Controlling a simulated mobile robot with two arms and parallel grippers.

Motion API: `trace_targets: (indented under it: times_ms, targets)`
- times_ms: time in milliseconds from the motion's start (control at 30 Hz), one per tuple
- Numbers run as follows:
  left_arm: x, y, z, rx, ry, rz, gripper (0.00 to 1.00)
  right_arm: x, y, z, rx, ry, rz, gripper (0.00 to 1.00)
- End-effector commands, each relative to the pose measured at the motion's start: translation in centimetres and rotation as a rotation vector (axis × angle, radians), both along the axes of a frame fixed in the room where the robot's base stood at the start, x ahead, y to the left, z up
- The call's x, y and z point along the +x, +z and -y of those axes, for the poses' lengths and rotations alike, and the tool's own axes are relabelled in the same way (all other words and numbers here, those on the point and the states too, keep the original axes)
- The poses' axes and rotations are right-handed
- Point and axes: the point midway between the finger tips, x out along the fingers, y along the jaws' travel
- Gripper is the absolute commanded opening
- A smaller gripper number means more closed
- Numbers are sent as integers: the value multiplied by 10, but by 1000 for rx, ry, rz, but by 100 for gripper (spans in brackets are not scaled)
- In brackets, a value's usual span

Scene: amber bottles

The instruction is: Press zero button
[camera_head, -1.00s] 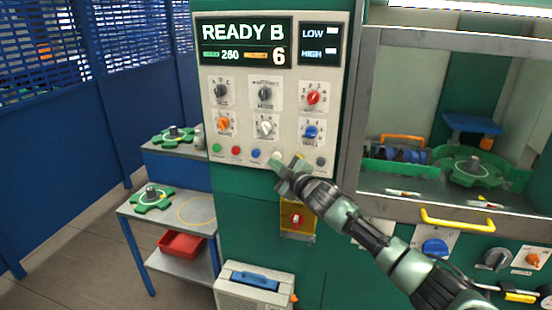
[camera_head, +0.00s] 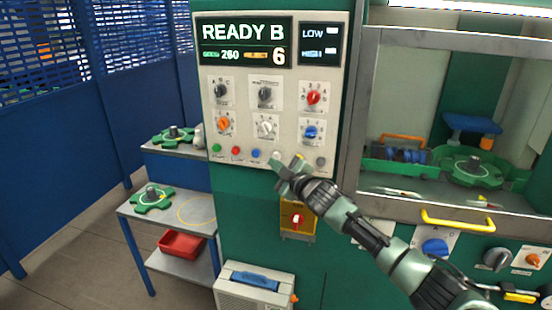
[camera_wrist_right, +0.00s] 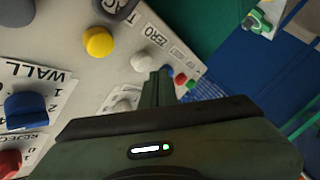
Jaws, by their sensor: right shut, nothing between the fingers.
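The control panel (camera_head: 207,110) carries a bottom row of coloured push buttons. In the wrist view a ZERO label (camera_wrist_right: 157,37) is printed close to the white button (camera_wrist_right: 143,61), which also shows in the head view (camera_head: 277,155). My right gripper (camera_head: 280,168) is shut and empty, just below and in front of the white button. In the wrist view its fingers (camera_wrist_right: 158,86) point toward the panel close to that button. I cannot tell whether they touch it. My left gripper is out of view.
The yellow button (camera_wrist_right: 98,41) and blue button (camera_wrist_right: 168,71) flank the white one. Rotary knobs, including a blue one (camera_head: 310,131), stick out above the row. The display (camera_head: 245,43) reads READY B and 6.

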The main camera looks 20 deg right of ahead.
Motion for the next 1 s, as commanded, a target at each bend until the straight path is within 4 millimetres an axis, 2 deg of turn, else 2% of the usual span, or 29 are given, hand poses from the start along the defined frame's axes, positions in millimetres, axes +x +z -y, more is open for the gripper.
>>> trace_targets:
  times_ms: [1000]
  targets:
    - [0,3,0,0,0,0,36,7,0,5,0,0,0,0]
